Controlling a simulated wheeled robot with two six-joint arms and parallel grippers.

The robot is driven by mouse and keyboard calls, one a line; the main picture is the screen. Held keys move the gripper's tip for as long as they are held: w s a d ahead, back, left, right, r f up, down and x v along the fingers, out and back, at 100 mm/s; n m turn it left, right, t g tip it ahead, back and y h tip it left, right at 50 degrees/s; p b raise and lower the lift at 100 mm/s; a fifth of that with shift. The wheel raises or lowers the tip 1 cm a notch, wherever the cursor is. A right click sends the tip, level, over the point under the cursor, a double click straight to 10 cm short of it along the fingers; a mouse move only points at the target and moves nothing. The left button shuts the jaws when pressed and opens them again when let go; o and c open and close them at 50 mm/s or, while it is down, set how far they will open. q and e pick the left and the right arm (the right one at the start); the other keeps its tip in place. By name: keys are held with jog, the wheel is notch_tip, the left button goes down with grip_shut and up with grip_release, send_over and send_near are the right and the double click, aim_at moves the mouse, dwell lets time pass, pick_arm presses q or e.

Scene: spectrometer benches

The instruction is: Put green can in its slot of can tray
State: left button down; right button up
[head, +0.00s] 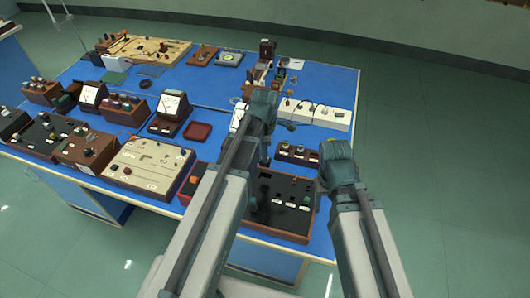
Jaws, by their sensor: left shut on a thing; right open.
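My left gripper (262,108) is over the right-hand part of the blue table, beyond the black-topped box. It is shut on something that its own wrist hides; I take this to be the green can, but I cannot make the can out. My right gripper (336,158) is open and empty at the table's right edge, nearer to me. A small dark tray (297,153) with several small coloured tops lies between the two grippers. It may be the can tray, but its slots are too small to tell.
A black-topped wooden box (285,208) stands at the table's near edge under my arms. A white power strip (316,114) lies beyond the small tray. Several meters and a cream panel box (150,166) crowd the left. Blue table (218,92) shows bare around the middle.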

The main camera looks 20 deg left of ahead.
pick_arm(q)
jog(key=shift+r, duration=0.5)
pick_arm(e)
jog(key=shift+r, duration=0.5)
pick_arm(q)
jog(key=shift+r+p, duration=0.1)
jog(key=shift+p, duration=0.2)
pick_arm(e)
jog(key=shift+r, duration=0.1)
